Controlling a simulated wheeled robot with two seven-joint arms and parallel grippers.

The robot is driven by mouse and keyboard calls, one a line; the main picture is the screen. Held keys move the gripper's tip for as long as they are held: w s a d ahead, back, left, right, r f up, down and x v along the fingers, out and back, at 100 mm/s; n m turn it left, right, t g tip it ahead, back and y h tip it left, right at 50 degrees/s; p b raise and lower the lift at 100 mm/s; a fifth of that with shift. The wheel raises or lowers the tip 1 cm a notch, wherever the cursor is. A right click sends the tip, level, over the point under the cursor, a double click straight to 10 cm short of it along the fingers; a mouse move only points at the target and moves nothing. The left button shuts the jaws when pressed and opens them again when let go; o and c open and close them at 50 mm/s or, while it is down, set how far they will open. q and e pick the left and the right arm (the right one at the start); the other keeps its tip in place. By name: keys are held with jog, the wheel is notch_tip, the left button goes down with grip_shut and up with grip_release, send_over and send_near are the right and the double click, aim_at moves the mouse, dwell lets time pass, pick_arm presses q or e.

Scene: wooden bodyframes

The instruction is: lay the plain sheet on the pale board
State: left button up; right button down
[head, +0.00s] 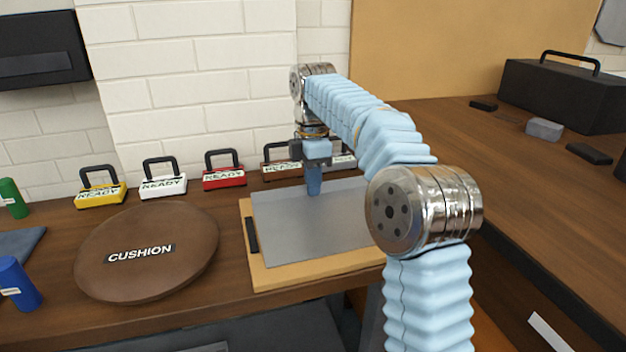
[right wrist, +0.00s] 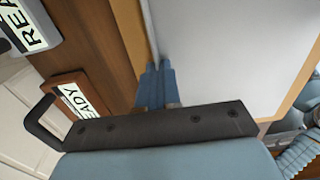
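The plain sheet (head: 305,228) is a flat grey rectangle over the pale board (head: 268,278), a light wooden slab on the table. The board shows along the left and front of the sheet; I cannot tell whether the sheet touches it all over. My right gripper (head: 314,190) points down at the sheet's far edge. In the right wrist view its blue fingers (right wrist: 157,78) are close together with the edge of the sheet (right wrist: 215,50) running in between them. The pale board (right wrist: 130,30) shows beside that edge. My left gripper is not in view.
A round brown cushion (head: 150,250) lies left of the board. Several "READY" tags with black handles, one of them red (head: 223,178), stand along the back. A blue cylinder (head: 18,285) is at the far left. A black box (head: 560,95) stands on the right-hand table.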

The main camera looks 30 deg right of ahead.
jog(key=c, duration=0.7)
grip_release()
jog(key=shift+r, duration=3.5)
